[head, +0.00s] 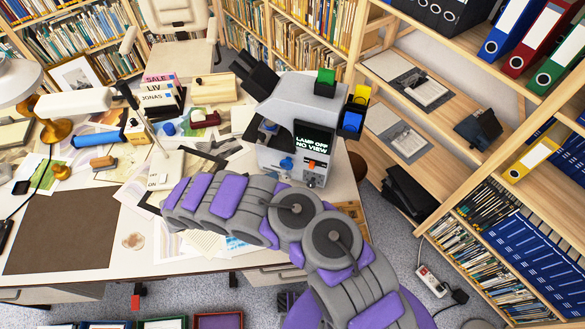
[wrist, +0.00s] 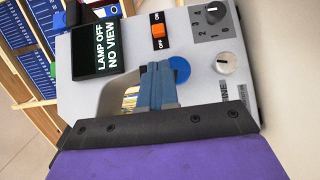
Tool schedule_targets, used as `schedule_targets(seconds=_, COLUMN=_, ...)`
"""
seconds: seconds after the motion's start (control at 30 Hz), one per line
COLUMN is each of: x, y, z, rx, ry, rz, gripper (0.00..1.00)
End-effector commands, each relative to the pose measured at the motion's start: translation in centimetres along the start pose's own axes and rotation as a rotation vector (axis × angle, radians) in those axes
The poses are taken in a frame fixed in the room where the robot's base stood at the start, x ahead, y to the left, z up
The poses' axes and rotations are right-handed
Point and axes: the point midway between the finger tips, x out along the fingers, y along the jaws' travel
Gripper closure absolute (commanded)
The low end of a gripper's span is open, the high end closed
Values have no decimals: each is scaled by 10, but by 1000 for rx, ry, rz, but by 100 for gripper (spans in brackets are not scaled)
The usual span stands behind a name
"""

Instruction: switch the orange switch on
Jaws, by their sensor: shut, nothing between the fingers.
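The orange switch (wrist: 158,30) sits in a dark slot on the grey panel of a desk instrument (wrist: 205,70). Contact cannot be told. The gripper is not clear in the head view.
A white knob (wrist: 227,63) and a black numbered dial (wrist: 213,12) are on the same panel. The desk (head: 105,255) holds papers, books and a lamp (head: 75,102). Shelves with binders (head: 510,30) stand at the right. A power strip (head: 430,280) lies on the floor.

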Motion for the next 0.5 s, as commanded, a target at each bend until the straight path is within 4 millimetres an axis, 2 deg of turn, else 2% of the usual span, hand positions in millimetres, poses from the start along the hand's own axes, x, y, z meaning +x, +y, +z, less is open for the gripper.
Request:
schedule_targets(seconds=0.17, x=17, y=0, z=1, rx=-4, ry=-4, rz=6, gripper=100)
schedule_targets(seconds=0.5, x=74, y=0, z=1, rx=-1, ry=-4, rz=0, gripper=100)
